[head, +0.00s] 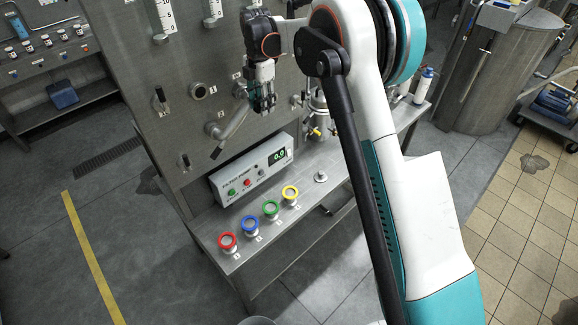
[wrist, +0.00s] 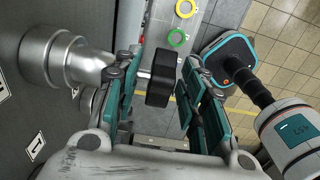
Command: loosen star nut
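In the wrist view, a dark, blocky knob (wrist: 162,78) sits on a thin metal stem coming from a thick steel fitting (wrist: 65,62) on the panel. It looks like the star nut, but its star shape cannot be made out. My gripper (wrist: 158,92) is open, with its teal-padded fingers on either side of the knob and a visible gap on each side. In the head view, my gripper (head: 262,104) points down in front of the steel panel. The knob cannot be told apart from the dark fingertips there.
A lever with a dark tip (head: 230,130) sticks out just below left of my gripper. A control box (head: 252,170) reading 0.0 stands on the steel shelf (head: 318,198). Red (head: 228,240), blue (head: 249,224), green (head: 270,208) and yellow (head: 290,193) rings stand in front.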

